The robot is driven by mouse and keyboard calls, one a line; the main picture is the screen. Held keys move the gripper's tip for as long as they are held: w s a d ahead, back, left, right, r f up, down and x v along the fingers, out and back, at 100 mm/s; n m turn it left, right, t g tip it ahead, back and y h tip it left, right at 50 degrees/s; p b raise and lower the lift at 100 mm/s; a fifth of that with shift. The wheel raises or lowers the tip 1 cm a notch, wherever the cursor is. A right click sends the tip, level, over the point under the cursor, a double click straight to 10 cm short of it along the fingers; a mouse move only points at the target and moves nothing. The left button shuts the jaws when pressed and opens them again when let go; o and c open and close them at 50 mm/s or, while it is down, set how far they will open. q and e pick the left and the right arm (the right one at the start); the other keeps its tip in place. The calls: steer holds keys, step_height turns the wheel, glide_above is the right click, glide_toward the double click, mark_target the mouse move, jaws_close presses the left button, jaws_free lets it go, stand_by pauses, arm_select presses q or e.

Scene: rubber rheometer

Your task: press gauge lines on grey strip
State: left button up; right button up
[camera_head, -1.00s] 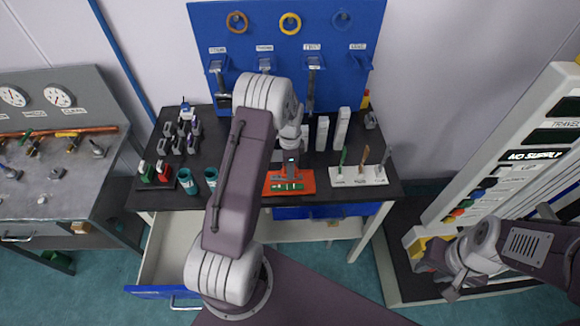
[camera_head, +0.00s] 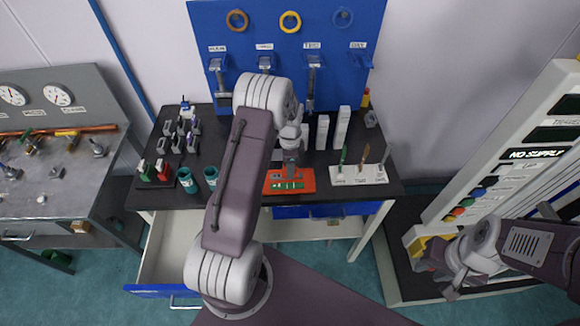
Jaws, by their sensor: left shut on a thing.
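An orange mat (camera_head: 306,181) lies at the front middle of the dark bench, with a green strip (camera_head: 286,186) on it. My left gripper (camera_head: 291,149) is above the mat's back edge, shut on a small blue-grey tool (camera_head: 291,158). The tool is partly hidden by the gripper, and I cannot tell whether it touches the mat. A white labelled rack (camera_head: 350,180) to the right holds upright green (camera_head: 343,154), brown (camera_head: 362,155) and grey (camera_head: 384,156) slim pieces. I cannot tell whether the grey one is the grey strip. My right gripper (camera_head: 443,278) is low at right, away from the bench; its jaws are unclear.
Two teal cups (camera_head: 211,175) and a holder with red and green pieces (camera_head: 162,172) stand left of my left arm. White blocks (camera_head: 343,125) stand behind. A blue tool board (camera_head: 300,50) rises at the back. An open drawer (camera_head: 160,250) juts out front left.

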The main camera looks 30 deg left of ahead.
arm_select(q)
steer(key=shift+s, duration=0.1)
stand_by(0.5)
step_height(320, 180, up, 7)
steer(key=p, duration=0.5)
steer(key=shift+p, duration=0.4)
